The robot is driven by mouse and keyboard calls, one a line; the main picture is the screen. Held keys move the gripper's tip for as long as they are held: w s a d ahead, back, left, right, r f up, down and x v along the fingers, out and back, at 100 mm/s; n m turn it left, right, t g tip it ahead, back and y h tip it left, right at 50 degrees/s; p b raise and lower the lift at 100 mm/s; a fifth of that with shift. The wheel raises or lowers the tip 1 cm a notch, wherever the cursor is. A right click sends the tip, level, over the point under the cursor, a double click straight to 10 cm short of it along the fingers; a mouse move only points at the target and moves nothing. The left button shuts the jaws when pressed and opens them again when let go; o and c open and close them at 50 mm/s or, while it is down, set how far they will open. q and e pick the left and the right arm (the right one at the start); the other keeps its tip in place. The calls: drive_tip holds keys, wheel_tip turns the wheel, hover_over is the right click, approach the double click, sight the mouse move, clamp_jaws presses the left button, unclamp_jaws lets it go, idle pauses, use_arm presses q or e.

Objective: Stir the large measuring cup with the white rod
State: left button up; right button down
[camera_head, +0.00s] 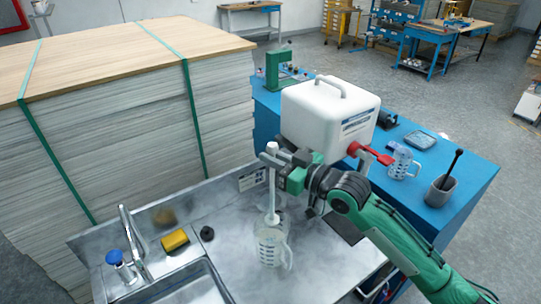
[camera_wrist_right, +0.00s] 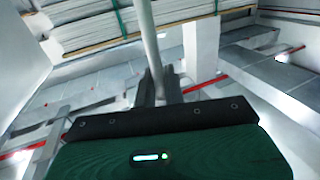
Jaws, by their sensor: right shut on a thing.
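The large measuring cup (camera_head: 270,246) is clear with a handle and stands on the steel counter beside the sink. The white rod (camera_head: 272,190) is upright with a wider lower end, which is at the cup's mouth. My right gripper (camera_head: 272,161) is shut on the rod near its upper end, above the cup. The rod also shows between the fingers in the right wrist view (camera_wrist_right: 150,40). Whether the rod's tip is inside the cup or just above its rim is hard to tell. My left gripper is not in view.
A sink (camera_head: 178,286) with a tap (camera_head: 133,238) and a yellow sponge (camera_head: 175,240) lies to the left. A white canister with a red tap (camera_head: 330,115), a smaller measuring cup (camera_head: 402,163) and a grey pot (camera_head: 438,192) stand on the blue bench. Stacked boards (camera_head: 110,130) rise behind the counter.

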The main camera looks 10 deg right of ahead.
wheel_tip(320, 180, down, 3)
drive_tip(key=b, duration=0.5)
hover_over(272, 207)
drive_tip(key=f, duration=0.2)
drive_tip(key=w+f, duration=0.1)
drive_tip(key=f, duration=0.1)
drive_tip(key=shift+f, duration=0.25)
use_arm(q)
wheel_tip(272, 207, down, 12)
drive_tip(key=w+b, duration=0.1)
drive_tip(key=b, duration=0.5)
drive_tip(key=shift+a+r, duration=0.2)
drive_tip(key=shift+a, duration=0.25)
use_arm(e)
drive_tip(key=shift+f, duration=5.05)
drive_tip(key=shift+s, duration=0.1)
